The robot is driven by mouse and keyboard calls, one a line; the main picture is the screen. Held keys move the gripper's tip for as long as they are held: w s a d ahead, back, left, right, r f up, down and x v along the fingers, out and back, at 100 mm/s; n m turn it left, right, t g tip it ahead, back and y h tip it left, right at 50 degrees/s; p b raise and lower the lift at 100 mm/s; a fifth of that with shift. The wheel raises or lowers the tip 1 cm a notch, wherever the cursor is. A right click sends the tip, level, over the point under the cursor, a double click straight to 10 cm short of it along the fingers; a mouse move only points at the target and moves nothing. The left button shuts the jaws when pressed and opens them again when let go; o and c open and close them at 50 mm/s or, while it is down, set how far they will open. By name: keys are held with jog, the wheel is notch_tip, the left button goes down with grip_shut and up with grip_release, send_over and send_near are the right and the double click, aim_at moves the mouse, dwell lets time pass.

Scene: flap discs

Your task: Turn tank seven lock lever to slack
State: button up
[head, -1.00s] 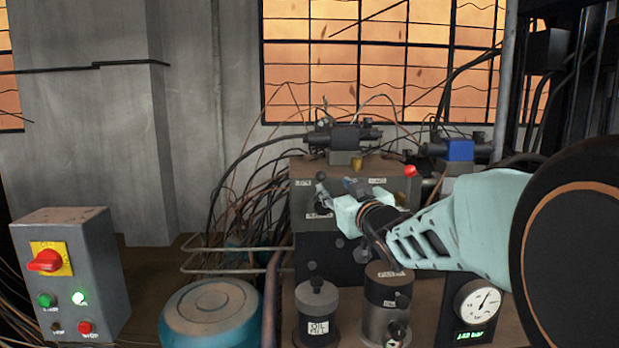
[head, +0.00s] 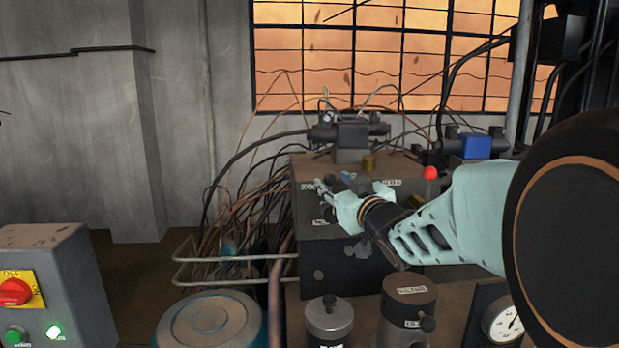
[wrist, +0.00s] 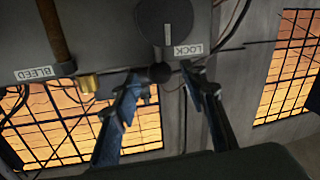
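The lock lever shows in the wrist view as a dark round disc (wrist: 167,22) with a pale pointer line and a black ball end (wrist: 160,73). A LOCK label (wrist: 187,49), upside down here, sits beside it. My gripper (wrist: 162,84) is open, its two blue-grey fingers on either side of the ball with a gap visible at each side. In the head view my gripper (head: 326,188) is at the upper left front of the dark tank block (head: 375,228). My gripper hides much of the lever there. No tank number is readable.
A BLEED label (wrist: 34,73) and brass fitting (wrist: 87,84) are nearby. Two canisters (head: 329,320) (head: 409,305) stand in front, with a gauge (head: 503,320) at right. Cables (head: 250,190) crowd the left side.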

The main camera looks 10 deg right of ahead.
jog(key=shift+w+a, duration=0.1)
jog(key=shift+w, duration=0.3)
grip_shut()
